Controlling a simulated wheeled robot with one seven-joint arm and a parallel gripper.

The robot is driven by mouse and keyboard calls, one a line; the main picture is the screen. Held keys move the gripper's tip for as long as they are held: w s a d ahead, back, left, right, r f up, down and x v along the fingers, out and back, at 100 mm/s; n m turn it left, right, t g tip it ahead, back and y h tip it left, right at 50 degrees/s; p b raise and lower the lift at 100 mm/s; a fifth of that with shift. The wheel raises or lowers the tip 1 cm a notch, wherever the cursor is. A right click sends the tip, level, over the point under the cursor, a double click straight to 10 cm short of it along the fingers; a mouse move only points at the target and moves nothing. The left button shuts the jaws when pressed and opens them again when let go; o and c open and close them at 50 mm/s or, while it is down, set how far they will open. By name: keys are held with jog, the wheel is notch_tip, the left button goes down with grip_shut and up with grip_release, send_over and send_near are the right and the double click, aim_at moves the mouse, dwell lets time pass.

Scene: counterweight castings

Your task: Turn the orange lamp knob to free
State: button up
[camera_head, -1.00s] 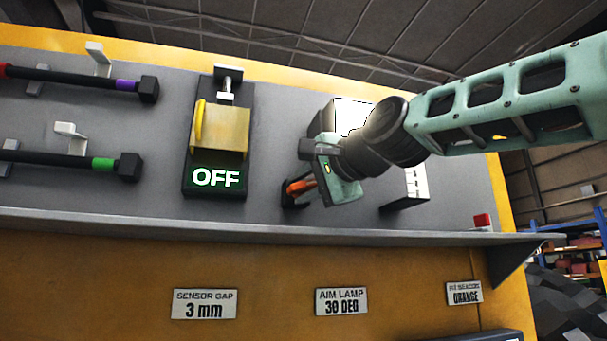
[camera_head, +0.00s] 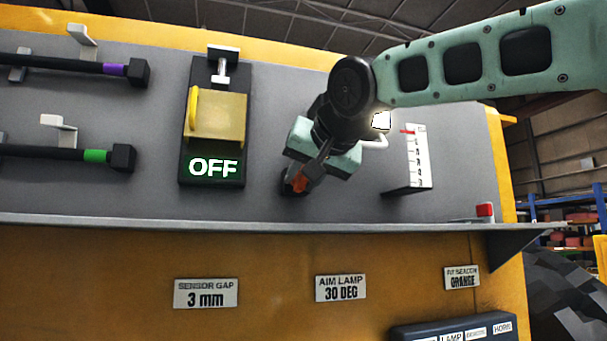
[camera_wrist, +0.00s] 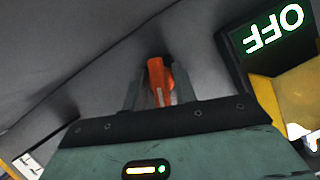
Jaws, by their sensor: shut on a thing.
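The orange lamp knob (camera_head: 299,183) sits low on the grey panel, to the right of the OFF box. My gripper (camera_head: 305,178) reaches down to it from the upper right and is shut on it. In the wrist view the orange knob (camera_wrist: 159,80) stands between the two fingers of my gripper (camera_wrist: 160,92), its outer part flanked by them. The knob's base and any position marks around it are mostly hidden by my gripper and dark shadow. A plate reading AIM LAMP 30 DEG (camera_head: 341,288) is on the yellow front below.
The OFF box (camera_head: 213,168) with a brass block and yellow handle is left of my gripper. A white scale (camera_head: 419,155) with a red pointer stands to the right. Dark bars (camera_head: 60,152) hang at the left. A grey ledge (camera_head: 250,221) runs below the panel.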

jog(key=shift+n+h, duration=0.7)
jog(key=shift+n, duration=0.2)
jog(key=o, duration=0.6)
jog(key=shift+o, duration=0.2)
jog(key=b+v, duration=0.3)
jog(key=v, duration=1.4)
jog(key=shift+s, duration=0.3)
jog(key=shift+f, duration=0.1)
